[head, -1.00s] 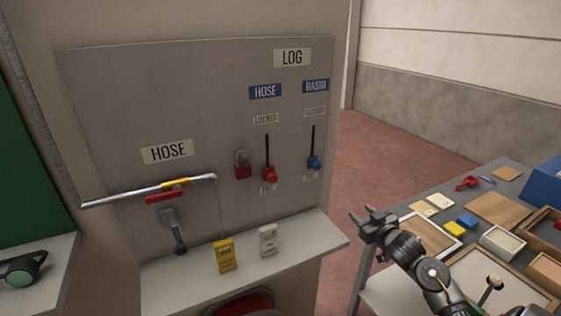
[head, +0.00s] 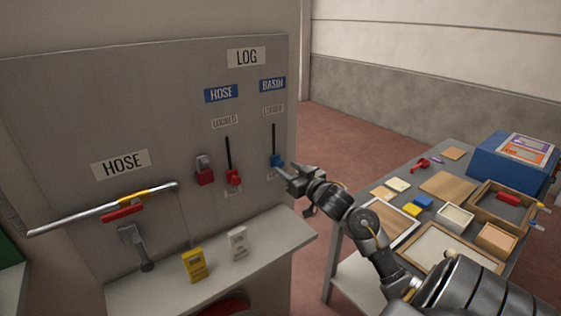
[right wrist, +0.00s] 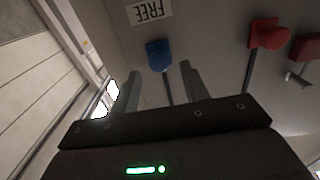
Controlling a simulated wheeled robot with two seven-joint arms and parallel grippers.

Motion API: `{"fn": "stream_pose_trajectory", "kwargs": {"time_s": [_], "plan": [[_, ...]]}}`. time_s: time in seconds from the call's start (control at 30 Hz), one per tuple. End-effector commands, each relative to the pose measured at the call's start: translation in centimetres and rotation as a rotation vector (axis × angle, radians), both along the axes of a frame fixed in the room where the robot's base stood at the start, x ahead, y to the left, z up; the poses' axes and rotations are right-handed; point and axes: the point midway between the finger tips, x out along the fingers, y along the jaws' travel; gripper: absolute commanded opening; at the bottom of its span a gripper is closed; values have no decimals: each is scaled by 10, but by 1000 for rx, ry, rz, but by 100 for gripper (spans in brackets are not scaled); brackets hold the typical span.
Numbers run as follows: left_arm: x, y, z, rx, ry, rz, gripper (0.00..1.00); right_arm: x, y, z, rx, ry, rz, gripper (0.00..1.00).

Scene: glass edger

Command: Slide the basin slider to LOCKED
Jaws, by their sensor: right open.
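The basin slider is a blue knob (head: 277,161) at the bottom end of a dark vertical slot, under the blue BASIN label (head: 272,84) on the grey panel. A small LOCKED label (head: 273,110) is above the slot. My right gripper (head: 288,180) is open and empty, just right of and below the knob. In the right wrist view the blue knob (right wrist: 158,55) shows just beyond and between the two open fingertips (right wrist: 160,75), apart from them. An upside-down FREE label (right wrist: 148,10) is beside it. My left gripper is not in view.
A red hose slider (head: 233,177) and a red padlock (head: 204,170) are left of the basin slider. A pale shelf (head: 285,240) with yellow and white tags juts out below. A cluttered grey table (head: 345,165) stands right.

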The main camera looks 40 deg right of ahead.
Motion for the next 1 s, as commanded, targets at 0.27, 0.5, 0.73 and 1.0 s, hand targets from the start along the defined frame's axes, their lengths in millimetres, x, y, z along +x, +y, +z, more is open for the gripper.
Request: {"fn": "stream_pose_trajectory", "kwargs": {"time_s": [0.27,0.5,0.73,1.0], "plan": [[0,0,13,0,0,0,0,39,-5,1,1,1,-2,45],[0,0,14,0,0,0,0,48,-6,0,-1,0,-1,45],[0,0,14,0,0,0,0,47,-6,0,-1,0,-1,39],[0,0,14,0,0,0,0,47,-6,0,-1,0,-2,3]]}}
